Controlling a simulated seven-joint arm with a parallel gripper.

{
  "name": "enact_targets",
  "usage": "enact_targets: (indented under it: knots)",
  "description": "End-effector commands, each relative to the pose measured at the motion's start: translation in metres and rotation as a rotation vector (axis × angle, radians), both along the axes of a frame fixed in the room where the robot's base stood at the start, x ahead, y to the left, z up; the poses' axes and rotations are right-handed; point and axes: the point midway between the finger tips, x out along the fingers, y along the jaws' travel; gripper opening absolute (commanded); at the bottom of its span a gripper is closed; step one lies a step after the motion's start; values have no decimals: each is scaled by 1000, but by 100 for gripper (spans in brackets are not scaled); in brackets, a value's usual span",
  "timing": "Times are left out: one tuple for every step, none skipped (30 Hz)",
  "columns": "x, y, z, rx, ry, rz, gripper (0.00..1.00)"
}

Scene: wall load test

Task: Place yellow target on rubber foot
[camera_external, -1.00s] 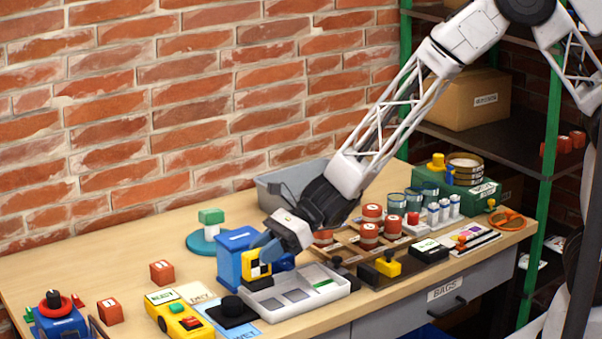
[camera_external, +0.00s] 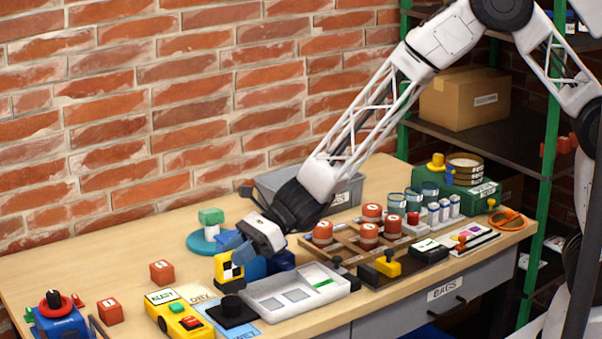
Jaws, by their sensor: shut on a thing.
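The yellow target (camera_external: 228,269), a yellow block with a black and white checker face, is held in my gripper (camera_external: 238,251). My gripper is shut on it and holds it left of the grey-white tray, near the table's middle. A black piece with a round top on a square base, which looks like the rubber foot (camera_external: 233,309), stands on the table at the front, below the target in the picture. The target appears apart from it. The inner faces of the fingers are partly hidden.
A grey-white tray (camera_external: 341,290) lies right of the foot. A yellow control box (camera_external: 183,318) stands on its left. A blue fixture (camera_external: 281,260) is partly hidden behind my gripper. Red blocks (camera_external: 162,272) lie at the left; a teal stand (camera_external: 203,243) is behind.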

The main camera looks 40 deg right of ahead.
Motion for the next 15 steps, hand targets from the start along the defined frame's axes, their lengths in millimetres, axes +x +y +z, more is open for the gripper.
enact_targets:
  knots:
    - [0,0,-5,-1,2,-1,0]
    - [0,0,-8,-1,2,-1,0]
    - [0,0,-12,-2,3,-1,0]
    - [0,0,-16,-2,3,-1,0]
    - [0,0,-19,-1,2,0,0]
    - [0,0,-22,-1,1,1,0]
    - [0,0,-25,-1,1,1,0]
    - [0,0,-27,0,1,1,0]
    - [0,0,-29,0,2,-1,0]
    - [0,0,-30,0,1,0,0]
    - [0,0,-31,1,1,0,0]
    - [0,0,-31,1,1,0,0]
    - [0,0,-31,1,1,0,0]
    - [0,0,-31,1,0,0,0]
    - [0,0,-31,1,0,0,0]
